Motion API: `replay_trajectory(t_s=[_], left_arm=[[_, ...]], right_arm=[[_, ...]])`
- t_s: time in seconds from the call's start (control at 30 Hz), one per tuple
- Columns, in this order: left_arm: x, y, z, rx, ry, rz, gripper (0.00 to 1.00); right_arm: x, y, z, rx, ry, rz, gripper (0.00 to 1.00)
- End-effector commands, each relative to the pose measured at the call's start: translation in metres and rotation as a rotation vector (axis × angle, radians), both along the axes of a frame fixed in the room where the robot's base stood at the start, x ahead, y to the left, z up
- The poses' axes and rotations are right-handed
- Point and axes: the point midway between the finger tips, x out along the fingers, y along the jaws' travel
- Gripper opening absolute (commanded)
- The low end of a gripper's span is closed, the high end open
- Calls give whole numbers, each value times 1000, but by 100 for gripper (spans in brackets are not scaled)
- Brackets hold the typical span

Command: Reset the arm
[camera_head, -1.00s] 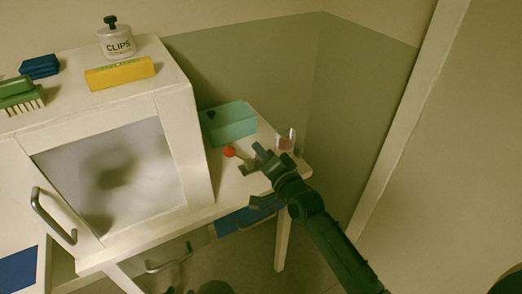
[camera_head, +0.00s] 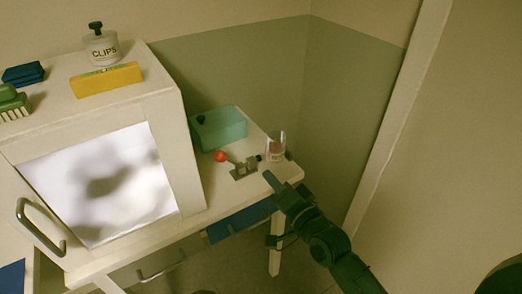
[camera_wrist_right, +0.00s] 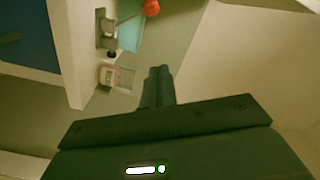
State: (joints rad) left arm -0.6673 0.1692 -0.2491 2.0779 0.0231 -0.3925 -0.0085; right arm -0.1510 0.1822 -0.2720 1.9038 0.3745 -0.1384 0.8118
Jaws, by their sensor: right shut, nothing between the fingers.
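My right arm reaches in from the lower right in the head view. Its gripper (camera_head: 270,178) is shut and empty, off the right front edge of the small white table (camera_head: 258,187). In the right wrist view the two dark fingers (camera_wrist_right: 158,84) lie together with nothing between them. A red ball on a lever (camera_head: 220,156), fixed to a small grey metal block (camera_head: 243,170), sits on the table to the left of the gripper. My left gripper is not in view.
A teal box (camera_head: 220,128) sits at the back of the table. The floor space right is clear.

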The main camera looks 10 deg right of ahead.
Motion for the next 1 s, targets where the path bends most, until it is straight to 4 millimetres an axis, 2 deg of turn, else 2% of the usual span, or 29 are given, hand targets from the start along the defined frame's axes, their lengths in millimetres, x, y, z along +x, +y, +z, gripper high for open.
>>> replay_trajectory(t_s=[0.13, 0.23, 0.27, 0.4, 0.5, 0.63, 0.7, 1.0], left_arm=[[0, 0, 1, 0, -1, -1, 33], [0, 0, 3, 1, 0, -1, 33], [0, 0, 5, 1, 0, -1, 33], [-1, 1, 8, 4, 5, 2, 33], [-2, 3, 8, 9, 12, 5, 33], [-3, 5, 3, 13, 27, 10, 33], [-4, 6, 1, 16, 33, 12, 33], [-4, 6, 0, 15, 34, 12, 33]], right_arm=[[-2, 0, -3, -13, 5, -1, 0], [-21, 0, -24, -130, 36, 3, 0], [-30, -1, -33, -190, 49, 7, 0], [-91, -5, -85, -565, 127, 68, 0], [-134, -11, -114, -814, 170, 142, 0], [-172, -17, -134, -1024, 199, 228, 0], [-182, -19, -139, -1080, 205, 254, 0], [-183, -19, -139, -1084, 205, 256, 0]])
